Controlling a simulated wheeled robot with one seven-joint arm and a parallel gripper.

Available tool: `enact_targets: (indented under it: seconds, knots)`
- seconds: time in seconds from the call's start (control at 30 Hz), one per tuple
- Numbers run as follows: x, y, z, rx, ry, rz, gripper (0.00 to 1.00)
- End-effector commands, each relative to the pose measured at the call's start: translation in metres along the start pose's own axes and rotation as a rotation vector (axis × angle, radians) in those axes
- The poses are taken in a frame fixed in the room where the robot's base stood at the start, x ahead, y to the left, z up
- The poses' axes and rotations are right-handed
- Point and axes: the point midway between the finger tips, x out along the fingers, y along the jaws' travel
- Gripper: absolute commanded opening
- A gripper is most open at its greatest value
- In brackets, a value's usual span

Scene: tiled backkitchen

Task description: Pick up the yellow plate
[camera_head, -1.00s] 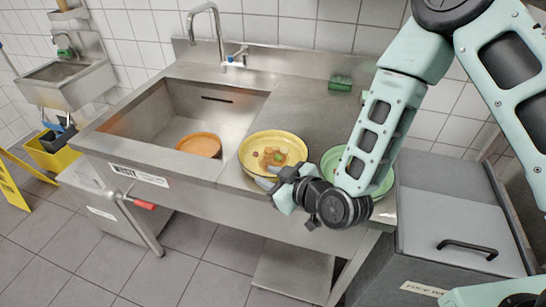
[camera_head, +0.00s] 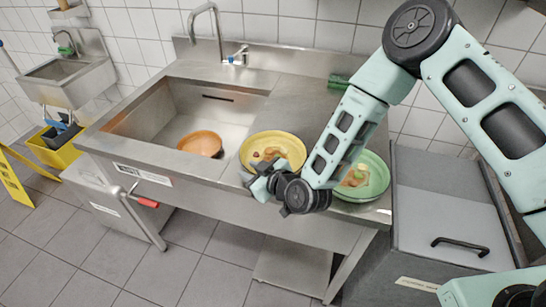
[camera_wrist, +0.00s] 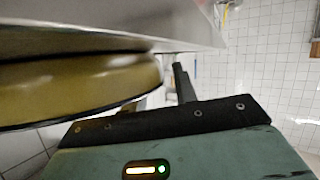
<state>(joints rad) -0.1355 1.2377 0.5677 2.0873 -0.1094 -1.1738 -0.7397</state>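The yellow plate (camera_head: 287,139) sits on the steel counter to the right of the sink basin, with brownish food scraps in it. My gripper (camera_head: 257,173) is at its front left rim, and its fingers look spread apart there. In the wrist view the plate's side (camera_wrist: 85,85) is close in front of the palm, at the left. One dark finger (camera_wrist: 183,82) shows just right of the plate's edge; the other finger is hidden. I cannot tell whether a finger touches the plate. The plate rests on the counter.
A green plate (camera_head: 376,180) with food scraps lies right of the yellow plate, partly behind my arm. An orange bowl (camera_head: 200,143) is in the sink basin (camera_head: 150,117). A green sponge (camera_head: 338,82) is at the back. A grey bin (camera_head: 450,205) stands at the right.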

Motion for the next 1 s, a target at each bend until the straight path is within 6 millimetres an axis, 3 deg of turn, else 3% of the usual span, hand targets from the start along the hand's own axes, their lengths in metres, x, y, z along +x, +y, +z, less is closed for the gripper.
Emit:
enact_targets:
  seconds: [0.03,0.1,0.63,1.0]
  knots:
    - [0.0,0.0,0.0,0.0,0.0,0.0,0.17]
    - [0.0,0.0,0.0,0.0,0.0,0.0,0.0]
    - [-0.003,0.001,-0.007,-0.001,0.002,0.0,0.0]
    - [-0.022,0.009,-0.056,-0.004,0.006,0.002,0.0]
